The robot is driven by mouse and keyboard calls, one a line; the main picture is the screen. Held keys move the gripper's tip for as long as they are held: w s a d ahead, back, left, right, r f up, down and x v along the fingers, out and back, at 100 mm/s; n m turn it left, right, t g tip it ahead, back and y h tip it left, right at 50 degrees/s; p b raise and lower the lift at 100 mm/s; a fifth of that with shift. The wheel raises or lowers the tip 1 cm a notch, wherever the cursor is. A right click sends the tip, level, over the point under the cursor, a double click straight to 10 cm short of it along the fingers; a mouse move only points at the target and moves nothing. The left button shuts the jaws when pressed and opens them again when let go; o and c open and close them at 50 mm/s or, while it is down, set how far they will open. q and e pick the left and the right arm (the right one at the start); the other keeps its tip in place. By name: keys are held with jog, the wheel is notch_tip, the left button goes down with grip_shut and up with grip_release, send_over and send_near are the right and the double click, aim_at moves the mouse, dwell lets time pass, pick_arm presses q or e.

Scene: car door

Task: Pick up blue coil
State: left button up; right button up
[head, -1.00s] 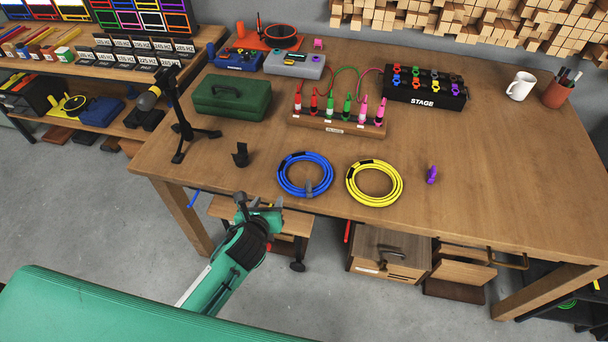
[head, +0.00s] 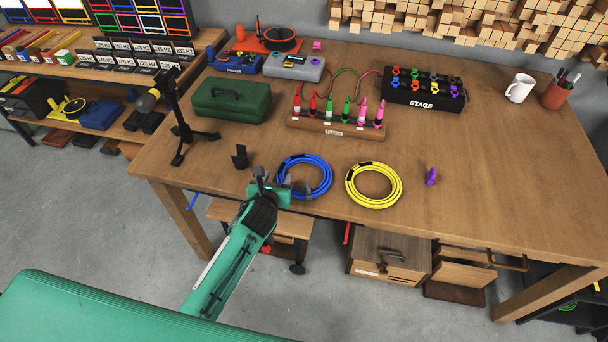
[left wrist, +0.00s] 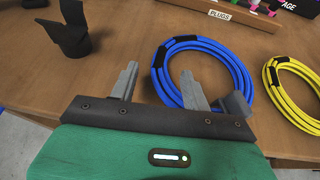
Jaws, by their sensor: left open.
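The blue coil (head: 322,165) lies flat on the wooden table near its front edge. It has dark wraps on it and also shows in the left wrist view (left wrist: 240,70). My left gripper (head: 283,183) is open at the coil's front left side, its fingers empty. In the left wrist view, the left gripper (left wrist: 158,88) has its right finger over or beside the coil's left front part; I cannot tell whether it touches. The front part of the coil is partly hidden by the gripper. My right gripper is not in view.
A yellow coil (head: 374,201) lies just right of the blue one. A small black holder (head: 240,157) stands to the left. A plug rack (head: 337,126) is behind, and a small purple clip (head: 431,177) is at the right. The right part of the table is clear.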

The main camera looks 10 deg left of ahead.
aim_at(282, 169)
pick_arm(q)
jog(key=x, duration=0.4)
jog(key=shift+w+d, duration=0.1)
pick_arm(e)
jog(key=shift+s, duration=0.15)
pick_arm(q)
jog(key=c, duration=1)
grip_shut()
jog(key=shift+r, duration=0.1)
